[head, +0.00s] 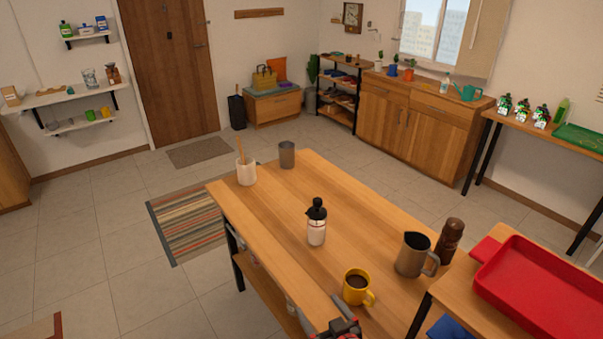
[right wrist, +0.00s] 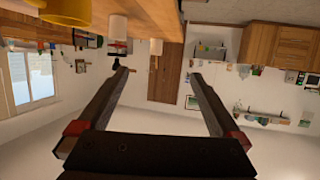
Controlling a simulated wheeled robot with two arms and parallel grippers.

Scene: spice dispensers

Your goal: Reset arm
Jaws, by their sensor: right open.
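My right gripper (head: 322,320) shows at the bottom edge of the head view, beside the near edge of the wooden table (head: 285,210). In the right wrist view the right gripper (right wrist: 158,75) has its two dark fingers spread wide with nothing between them. That view is upside down, with the table at the top. A white dispenser with a black top (head: 316,228) stands upright on the table, apart from the gripper. A yellow mug with dark contents (head: 357,287) stands near the table edge close to the gripper. My left gripper is not in view.
A metal pitcher (head: 414,255) and a brown shaker (head: 450,240) stand at the table's right. A white crock (head: 246,172) and grey cup (head: 287,154) stand at its far end. A red tray (head: 540,290) lies on a surface at the right. Floor left of the table is open.

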